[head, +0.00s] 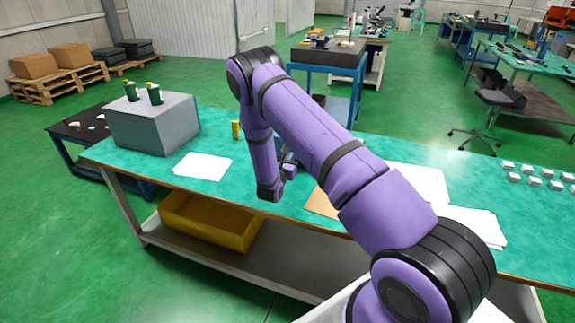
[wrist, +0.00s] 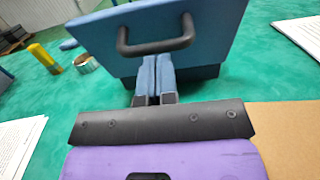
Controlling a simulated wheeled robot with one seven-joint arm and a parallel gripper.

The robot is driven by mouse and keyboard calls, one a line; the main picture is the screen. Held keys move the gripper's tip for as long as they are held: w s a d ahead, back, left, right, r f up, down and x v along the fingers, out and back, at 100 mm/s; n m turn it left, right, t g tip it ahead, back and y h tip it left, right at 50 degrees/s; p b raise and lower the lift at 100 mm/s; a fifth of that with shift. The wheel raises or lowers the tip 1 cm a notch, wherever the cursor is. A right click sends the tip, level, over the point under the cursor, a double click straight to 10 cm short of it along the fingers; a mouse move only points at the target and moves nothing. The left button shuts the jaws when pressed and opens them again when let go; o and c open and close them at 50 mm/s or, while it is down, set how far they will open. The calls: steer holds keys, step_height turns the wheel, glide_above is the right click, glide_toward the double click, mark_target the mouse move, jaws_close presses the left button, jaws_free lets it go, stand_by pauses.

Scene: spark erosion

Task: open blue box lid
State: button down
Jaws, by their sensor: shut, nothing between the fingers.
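The blue box (wrist: 215,45) stands on the green tabletop just ahead of my gripper in the wrist view. Its broad blue face carries a dark bar handle (wrist: 158,47). In the head view my arm hides the box, and the gripper is mostly hidden too.
A yellow cylinder (wrist: 44,58) and a silver round can (wrist: 87,65) stand left of the box. White papers (head: 203,166) and a brown sheet (head: 321,204) lie on the green table.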

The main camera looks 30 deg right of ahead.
stand_by(0.3)
steer(key=shift+w+d+r+g+y, duration=0.25)
steer(key=shift+d+r, duration=0.1)
steer(key=shift+r, duration=0.15)
steer(key=shift+w+d+r+g+y, duration=0.15)
steer(key=shift+w+d+r+y, duration=0.15)
steer(key=shift+r, duration=0.2)
